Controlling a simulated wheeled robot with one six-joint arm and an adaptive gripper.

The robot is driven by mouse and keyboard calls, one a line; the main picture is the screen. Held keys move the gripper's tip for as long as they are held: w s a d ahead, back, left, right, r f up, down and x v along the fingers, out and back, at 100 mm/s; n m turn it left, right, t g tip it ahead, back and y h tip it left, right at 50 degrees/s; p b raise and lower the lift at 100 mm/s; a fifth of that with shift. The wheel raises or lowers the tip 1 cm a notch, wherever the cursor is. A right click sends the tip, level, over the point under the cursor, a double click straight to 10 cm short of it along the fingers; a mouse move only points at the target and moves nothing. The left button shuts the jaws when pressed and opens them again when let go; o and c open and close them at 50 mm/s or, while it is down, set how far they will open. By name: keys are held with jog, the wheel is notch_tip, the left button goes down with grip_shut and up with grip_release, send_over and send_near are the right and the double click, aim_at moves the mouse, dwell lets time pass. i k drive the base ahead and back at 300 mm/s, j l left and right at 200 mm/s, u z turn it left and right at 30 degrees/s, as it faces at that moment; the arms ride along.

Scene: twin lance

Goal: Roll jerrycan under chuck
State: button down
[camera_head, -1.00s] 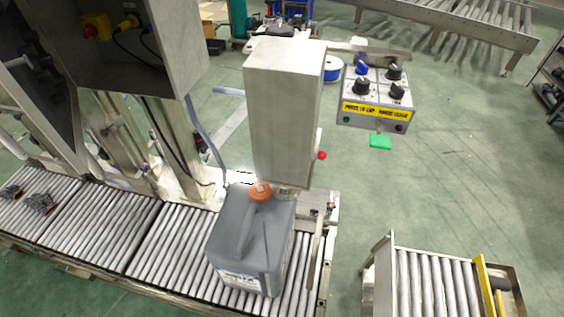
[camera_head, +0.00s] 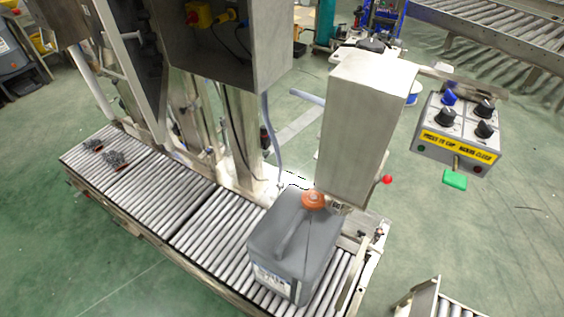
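A grey jerrycan (camera_head: 285,246) with an orange cap (camera_head: 313,199) stands upright on the roller conveyor (camera_head: 150,197), near its right end. The capping head's pale metal housing (camera_head: 363,130) stands just behind and to the right of the cap. The chuck itself is hidden or too small to make out, so I cannot tell whether the cap is directly below it. My gripper is not in view.
A control box (camera_head: 456,128) with black and blue knobs and a green paddle (camera_head: 455,180) hangs at the right. Dark tangled items (camera_head: 115,160) lie on the conveyor's far left. Another roller table (camera_head: 455,308) is at bottom right. Green floor is open at right.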

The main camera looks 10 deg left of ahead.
aim_at(290, 249)
jog(key=i+j, duration=0.1)
jog(key=j, duration=1.55)
jog(key=i+j, duration=0.1)
jog(key=j, duration=0.25)
jog(key=i+j, duration=0.15)
jog(key=j, duration=0.2)
jog(key=i+j, duration=0.1)
jog(key=j, duration=0.25)
jog(key=i+j+z, duration=0.1)
jog(key=j, duration=0.25)
jog(key=i+j, duration=0.15)
jog(key=j, duration=0.2)
